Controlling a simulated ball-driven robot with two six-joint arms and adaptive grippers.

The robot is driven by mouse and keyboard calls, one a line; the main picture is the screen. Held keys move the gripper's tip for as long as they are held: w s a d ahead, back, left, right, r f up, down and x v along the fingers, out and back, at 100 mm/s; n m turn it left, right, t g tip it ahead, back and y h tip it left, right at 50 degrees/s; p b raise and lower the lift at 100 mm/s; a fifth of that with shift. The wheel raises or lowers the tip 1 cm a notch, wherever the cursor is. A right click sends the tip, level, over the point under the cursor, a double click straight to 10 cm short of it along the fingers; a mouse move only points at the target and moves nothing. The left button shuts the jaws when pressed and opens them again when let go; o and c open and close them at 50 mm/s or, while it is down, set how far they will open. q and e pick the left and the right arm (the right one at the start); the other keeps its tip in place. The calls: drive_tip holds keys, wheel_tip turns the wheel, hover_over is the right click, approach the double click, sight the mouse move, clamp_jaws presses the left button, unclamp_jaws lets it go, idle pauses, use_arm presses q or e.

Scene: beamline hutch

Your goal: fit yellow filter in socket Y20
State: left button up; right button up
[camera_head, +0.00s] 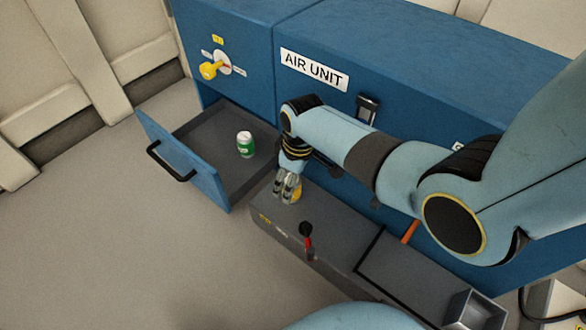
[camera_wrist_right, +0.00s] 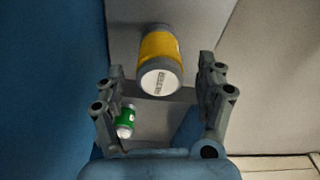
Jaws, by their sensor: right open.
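The yellow filter (camera_wrist_right: 160,60) is a cylinder with a yellow band, grey ends and a small printed label on its near end. It lies ahead of and between the spread fingers of my right gripper (camera_wrist_right: 163,98), with a gap on both sides. In the head view a bit of the yellow filter (camera_head: 298,193) shows beside my right gripper (camera_head: 288,193), at the grey bench top (camera_head: 270,207). The fingers hide most of it, and I cannot tell whether it sits in a socket. Small yellow lettering on the bench front is unreadable. My left gripper is out of view.
An open drawer (camera_head: 184,132) holds a green and white canister (camera_head: 245,146). A black lever with a red part (camera_head: 306,240) rises from the bench. The blue air unit (camera_head: 420,60) stands behind; a yellow knob (camera_head: 210,70) is on its left panel. The floor at left is clear.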

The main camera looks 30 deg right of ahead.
wheel_tip(320, 180, up, 12)
drive_tip(key=s, duration=0.1)
drive_tip(key=shift+d+f, duration=0.25)
drive_tip(key=shift+d, duration=0.1)
drive_tip(key=shift+s, duration=0.1)
idle(0.3)
